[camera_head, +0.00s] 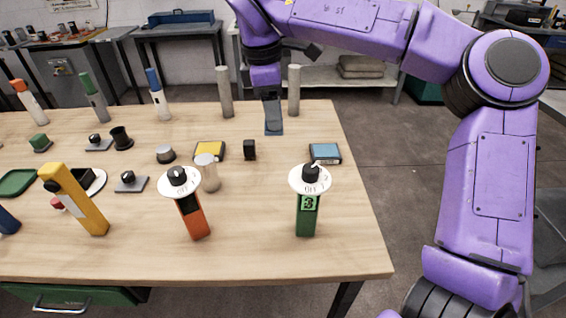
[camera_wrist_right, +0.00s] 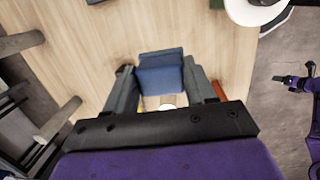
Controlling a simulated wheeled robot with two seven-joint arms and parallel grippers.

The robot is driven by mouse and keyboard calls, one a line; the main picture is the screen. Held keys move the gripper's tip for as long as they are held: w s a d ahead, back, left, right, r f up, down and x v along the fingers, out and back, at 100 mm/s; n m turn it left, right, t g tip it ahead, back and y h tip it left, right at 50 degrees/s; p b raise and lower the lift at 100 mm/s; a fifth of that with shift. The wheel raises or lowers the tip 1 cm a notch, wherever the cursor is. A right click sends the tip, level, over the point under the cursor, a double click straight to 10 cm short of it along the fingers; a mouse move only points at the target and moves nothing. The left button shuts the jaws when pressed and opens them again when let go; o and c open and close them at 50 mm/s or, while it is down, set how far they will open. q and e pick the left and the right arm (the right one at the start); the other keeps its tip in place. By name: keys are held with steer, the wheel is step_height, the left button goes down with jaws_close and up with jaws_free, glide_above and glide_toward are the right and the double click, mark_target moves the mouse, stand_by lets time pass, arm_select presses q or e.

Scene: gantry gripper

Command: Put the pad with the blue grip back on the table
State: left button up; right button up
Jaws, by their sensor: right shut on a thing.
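My right gripper (camera_head: 271,95) hangs near the far edge of the table, between two pale posts. It is shut on a dull blue piece (camera_head: 273,117), apparently the pad with the blue grip. In the right wrist view both grey fingers (camera_wrist_right: 160,88) press on the sides of this blue block (camera_wrist_right: 160,73). Whether its lower end touches the wooden table (camera_head: 270,255) or hangs just above it I cannot tell. My left gripper is not in view.
Pale posts (camera_head: 225,92) (camera_head: 294,90) stand close on both sides. Nearer are a yellow-topped block (camera_head: 209,151), a small black block (camera_head: 249,150), a blue-topped block (camera_head: 325,152) and two dial-topped holders (camera_head: 307,215) (camera_head: 194,220). Bare wood lies around the held piece.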

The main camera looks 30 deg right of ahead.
step_height(320, 180, down, 7)
steer(key=b, duration=0.3)
steer(key=w+d+f+p, duration=0.2)
steer(key=w+d+f, duration=0.1)
steer(key=w+d+f+p, duration=0.2)
steer(key=w+d+f, duration=0.1)
steer(key=w+f, duration=0.1)
steer(key=w+d+f+p, duration=0.2)
steer(key=w+d+f, duration=0.1)
steer(key=shift+w+d+f, duration=0.3)
steer(key=shift+w+f, duration=0.05)
steer(key=shift+w, duration=0.05)
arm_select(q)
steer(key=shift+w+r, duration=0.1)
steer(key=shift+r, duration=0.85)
arm_select(e)
steer(key=shift+f, duration=1.3)
steer(key=o, duration=1)
steer(key=shift+o, duration=0.2)
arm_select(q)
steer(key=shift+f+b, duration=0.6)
arm_select(e)
step_height(320, 180, up, 12)
steer(key=a, duration=0.1)
steer(key=shift+a, duration=0.4)
